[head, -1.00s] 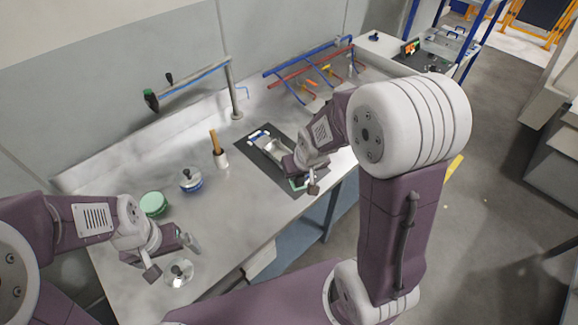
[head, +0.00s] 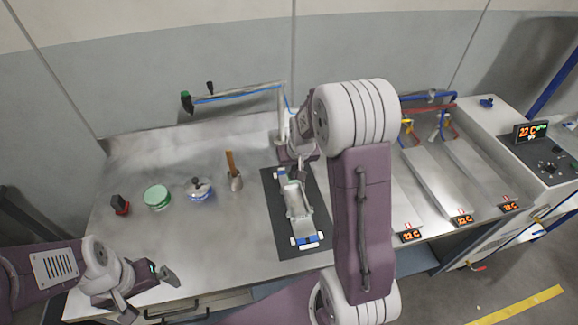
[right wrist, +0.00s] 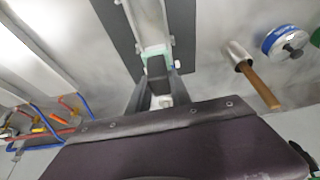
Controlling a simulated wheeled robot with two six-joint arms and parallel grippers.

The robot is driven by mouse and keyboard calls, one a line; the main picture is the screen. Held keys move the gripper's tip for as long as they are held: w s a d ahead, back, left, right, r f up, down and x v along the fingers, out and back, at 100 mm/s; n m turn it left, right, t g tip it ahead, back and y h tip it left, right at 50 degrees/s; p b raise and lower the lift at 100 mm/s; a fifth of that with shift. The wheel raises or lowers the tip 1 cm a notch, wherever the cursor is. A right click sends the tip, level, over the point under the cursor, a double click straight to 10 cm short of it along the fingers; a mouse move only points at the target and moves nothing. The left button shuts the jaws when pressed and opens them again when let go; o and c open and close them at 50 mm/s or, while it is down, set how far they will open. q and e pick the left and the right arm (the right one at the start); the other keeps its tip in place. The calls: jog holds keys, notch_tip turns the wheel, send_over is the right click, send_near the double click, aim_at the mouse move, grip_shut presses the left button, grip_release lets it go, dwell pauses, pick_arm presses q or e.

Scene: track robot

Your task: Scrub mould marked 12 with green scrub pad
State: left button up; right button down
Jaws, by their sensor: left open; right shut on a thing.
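A long silvery mould (head: 299,205) with blue-and-white end clamps lies on a dark mat (head: 318,190) on the metal bench; I cannot read a number on it. My right gripper (head: 298,160) is at the mould's far end. In the right wrist view the right gripper (right wrist: 158,85) is shut on the green scrub pad (right wrist: 154,51), of which only a pale green edge shows at the mould's end (right wrist: 148,22). I cannot tell whether pad and mould touch. My left gripper (head: 160,277) is open and empty over the bench's front left edge.
A jointed pipe (head: 235,94) is behind. Troughs with displays (head: 411,236) lie right.

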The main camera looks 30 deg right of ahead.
jog(key=shift+s+d+f+b, duration=0.1)
jog(key=shift+d+f+b, duration=0.1)
jog(key=shift+f+b, duration=0.3)
notch_tip(320, 180, down, 7)
jog(key=b, duration=0.5)
jog(key=shift+r+b, duration=0.1)
jog(key=shift+b, duration=0.2)
jog(key=shift+f+b, duration=0.3)
jog(key=shift+f, duration=0.2)
jog(key=shift+f+b, duration=0.45)
jog(key=shift+f, duration=0.15)
jog(key=shift+s+a, duration=0.1)
jog(key=shift+s+a+r, duration=0.1)
jog(key=shift+s+a, duration=0.1)
jog(key=shift+s, duration=0.8)
jog(key=shift+s, duration=0.1)
